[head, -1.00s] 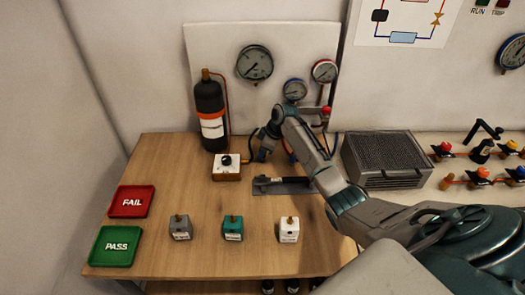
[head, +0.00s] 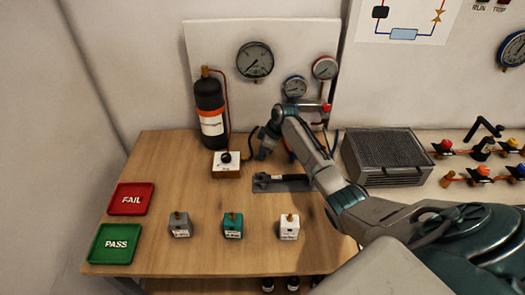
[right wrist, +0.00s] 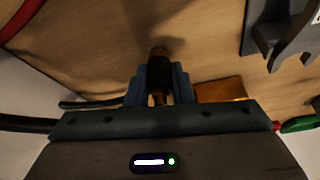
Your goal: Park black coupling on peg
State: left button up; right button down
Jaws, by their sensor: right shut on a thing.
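The coupling points away from the gripper, over the wood. In the head view I cannot make it out clearly at the fingers. I cannot pick out the peg for certain in either view. My left gripper is not in view.
The white box (head: 226,170) with a black knob stands just left of the gripper, by a black cylinder (head: 209,112). A grey holder (head: 290,186) lies in front. Three small blocks, including a teal one (head: 232,228), stand nearer. A ribbed grey unit (head: 385,160) is right.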

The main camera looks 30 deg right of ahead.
jog(key=c, duration=0.9)
grip_release()
jog(key=shift+o, duration=0.2)
jog(key=b+v, duration=0.2)
jog(key=v, duration=0.9)
jog(key=shift+b, duration=0.4)
